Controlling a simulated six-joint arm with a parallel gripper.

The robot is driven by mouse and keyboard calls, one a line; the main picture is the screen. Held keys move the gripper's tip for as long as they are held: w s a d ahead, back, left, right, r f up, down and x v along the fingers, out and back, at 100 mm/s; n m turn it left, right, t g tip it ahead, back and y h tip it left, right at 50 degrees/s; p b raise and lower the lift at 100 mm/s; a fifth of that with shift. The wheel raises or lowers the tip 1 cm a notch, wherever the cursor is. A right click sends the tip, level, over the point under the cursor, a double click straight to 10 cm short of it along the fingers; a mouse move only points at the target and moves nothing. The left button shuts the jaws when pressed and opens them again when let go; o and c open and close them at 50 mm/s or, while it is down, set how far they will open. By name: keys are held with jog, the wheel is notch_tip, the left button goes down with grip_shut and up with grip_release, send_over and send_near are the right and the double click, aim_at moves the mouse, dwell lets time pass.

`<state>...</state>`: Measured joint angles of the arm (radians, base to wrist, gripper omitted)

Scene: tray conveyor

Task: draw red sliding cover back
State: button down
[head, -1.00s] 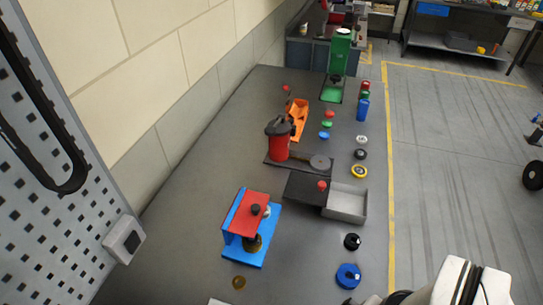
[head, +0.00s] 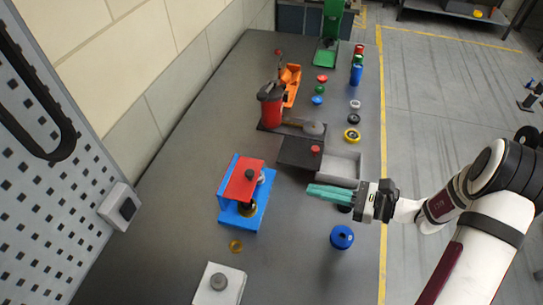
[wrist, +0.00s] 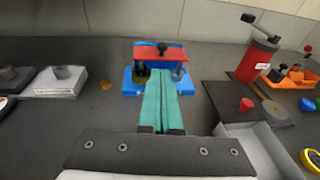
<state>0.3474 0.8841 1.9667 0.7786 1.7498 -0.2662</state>
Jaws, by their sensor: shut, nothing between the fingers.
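The red sliding cover (head: 241,183) lies across the top of a blue fixture (head: 250,222) and carries a black knob (head: 249,173). In the wrist view the red cover (wrist: 146,56) is straight ahead, with its knob (wrist: 162,48) standing up. A brass round part (head: 248,209) and a pale metal part (head: 261,177) show at the fixture, partly hidden by the cover. My gripper (head: 309,190) has teal fingers, pressed together and empty. It is to the right of the fixture, apart from it. In the wrist view its fingertips (wrist: 161,76) overlap the fixture's front.
A dark box with a red knob (head: 315,149) and an open grey tray (head: 340,166) stand just behind my gripper. A red grinder (head: 271,106) stands farther back. A blue round piece (head: 342,237) is at front right, a grey block (head: 219,285) at front left.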

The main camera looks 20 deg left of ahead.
jog(key=shift+w+d+f, duration=0.15)
jog(key=shift+w+f, duration=0.05)
jog(key=shift+f, duration=0.05)
send_near(238, 179)
jog(key=shift+w+a+r, duration=0.25)
jog(key=shift+w+a, duration=0.15)
jog(key=shift+a, duration=0.2)
jog(key=shift+w+a+r, duration=0.3)
jog(key=shift+w+a, duration=0.1)
jog(key=shift+a, duration=0.2)
jog(key=x, duration=0.2)
jog(key=r+x, duration=0.1)
jog(key=x, duration=0.1)
jog(key=s+x, duration=0.1)
jog(key=x, duration=0.2)
jog(key=shift+a+r, duration=0.2)
jog(key=shift+a, duration=0.05)
